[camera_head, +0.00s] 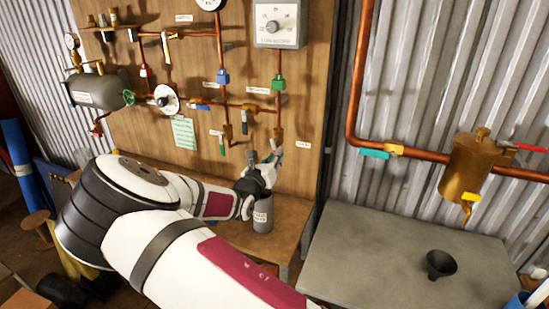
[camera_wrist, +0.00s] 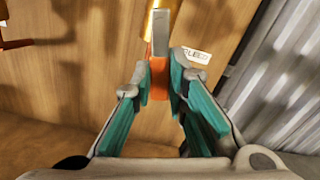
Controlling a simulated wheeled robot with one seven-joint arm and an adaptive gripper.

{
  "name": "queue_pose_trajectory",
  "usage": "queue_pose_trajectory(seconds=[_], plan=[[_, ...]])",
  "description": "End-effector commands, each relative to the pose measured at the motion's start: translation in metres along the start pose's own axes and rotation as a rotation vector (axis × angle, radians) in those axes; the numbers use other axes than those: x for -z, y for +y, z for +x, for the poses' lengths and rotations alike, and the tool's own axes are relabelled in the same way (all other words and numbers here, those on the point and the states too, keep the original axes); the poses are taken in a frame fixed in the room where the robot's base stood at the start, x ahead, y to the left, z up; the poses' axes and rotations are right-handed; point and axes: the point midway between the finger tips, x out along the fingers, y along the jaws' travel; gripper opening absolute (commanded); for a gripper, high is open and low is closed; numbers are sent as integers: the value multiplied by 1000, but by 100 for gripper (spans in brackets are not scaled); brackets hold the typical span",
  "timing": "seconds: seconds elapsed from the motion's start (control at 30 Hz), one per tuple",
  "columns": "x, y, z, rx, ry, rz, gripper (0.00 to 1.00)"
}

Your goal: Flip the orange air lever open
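In the wrist view, a lever with a grey metal arm (camera_wrist: 160,35) and an orange grip (camera_wrist: 158,82) hangs down from a brass valve beside a label that seems to read BLEED. My gripper (camera_wrist: 161,62) has teal-lined fingers on either side of this orange grip. The fingers look apart, with narrow gaps to the grip; contact is not clear. In the head view my gripper (camera_head: 273,158) is at the lower right of the wooden panel, below a brass valve (camera_head: 277,134); the lever is mostly hidden there.
The wooden panel (camera_head: 190,150) carries copper pipes, gauges and several coloured levers. A grey canister (camera_head: 263,214) stands on the wooden bench directly below my gripper. At right are a grey table (camera_head: 370,245) with a black funnel (camera_head: 440,264) and a brass vessel (camera_head: 470,168).

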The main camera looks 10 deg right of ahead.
Motion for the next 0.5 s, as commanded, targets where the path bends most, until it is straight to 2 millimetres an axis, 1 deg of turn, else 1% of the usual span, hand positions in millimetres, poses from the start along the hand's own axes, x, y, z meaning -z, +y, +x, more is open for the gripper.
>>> queue_pose_trajectory(seconds=[0.27,0.37,0.5], plan=[[0,0,0,0,1,10,0],[-1,1,-1,0,3,67,0],[-3,6,-2,0,2,193,0]])
